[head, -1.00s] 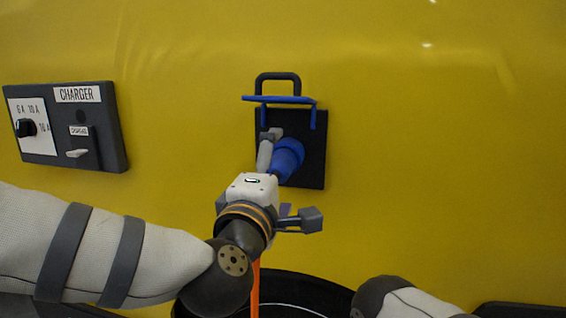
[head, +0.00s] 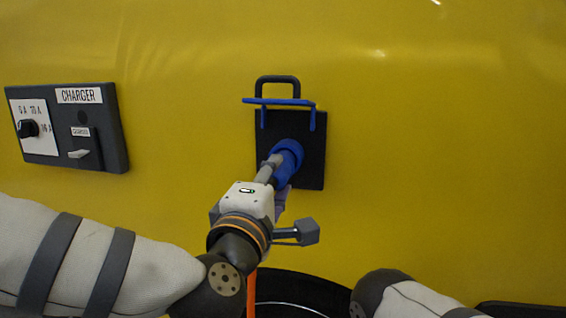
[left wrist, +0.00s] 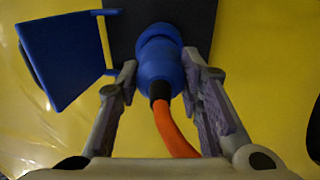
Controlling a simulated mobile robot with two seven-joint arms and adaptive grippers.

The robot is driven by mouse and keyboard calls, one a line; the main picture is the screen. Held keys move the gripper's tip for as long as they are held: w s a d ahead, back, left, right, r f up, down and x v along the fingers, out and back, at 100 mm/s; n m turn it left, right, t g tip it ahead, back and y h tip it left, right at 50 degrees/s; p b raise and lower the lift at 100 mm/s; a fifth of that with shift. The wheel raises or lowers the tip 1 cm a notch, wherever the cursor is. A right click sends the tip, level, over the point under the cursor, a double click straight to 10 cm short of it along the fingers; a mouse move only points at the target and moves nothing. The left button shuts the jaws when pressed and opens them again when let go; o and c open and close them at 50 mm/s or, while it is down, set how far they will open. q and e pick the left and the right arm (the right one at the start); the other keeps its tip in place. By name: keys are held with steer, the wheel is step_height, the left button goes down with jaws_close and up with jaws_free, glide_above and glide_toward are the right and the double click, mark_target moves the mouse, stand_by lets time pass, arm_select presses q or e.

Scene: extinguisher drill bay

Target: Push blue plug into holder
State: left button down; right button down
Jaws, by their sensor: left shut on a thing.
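The blue plug (head: 289,153) is at the front of the dark holder plate (head: 312,172) on the yellow wall. How deep it sits is hidden. The holder's raised blue lid (head: 279,101) is above it and shows at the left of the left wrist view (left wrist: 62,58). My left gripper (head: 277,168) is shut on the blue plug (left wrist: 160,62), one finger on each side in the left wrist view. An orange cable (left wrist: 172,132) runs from the plug's back between the fingers. My right gripper is out of view.
A charger panel (head: 110,150) with a knob and a switch is on the wall at the left. A black round thing (head: 305,287) is low in the middle. My right arm is at the lower right. The wall right of the holder is clear.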

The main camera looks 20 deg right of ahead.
arm_select(q)
steer(key=shift+p+v, duration=0.4)
steer(key=shift+v, duration=0.9)
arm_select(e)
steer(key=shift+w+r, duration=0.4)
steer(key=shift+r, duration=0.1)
arm_select(q)
steer(key=shift+s+a+r+p, duration=0.15)
steer(key=shift+s+a+p, duration=0.2)
steer(key=shift+s+a, duration=0.3)
steer(key=shift+p+v, duration=0.3)
steer(key=shift+v, duration=0.65)
steer(key=shift+s, duration=0.2)
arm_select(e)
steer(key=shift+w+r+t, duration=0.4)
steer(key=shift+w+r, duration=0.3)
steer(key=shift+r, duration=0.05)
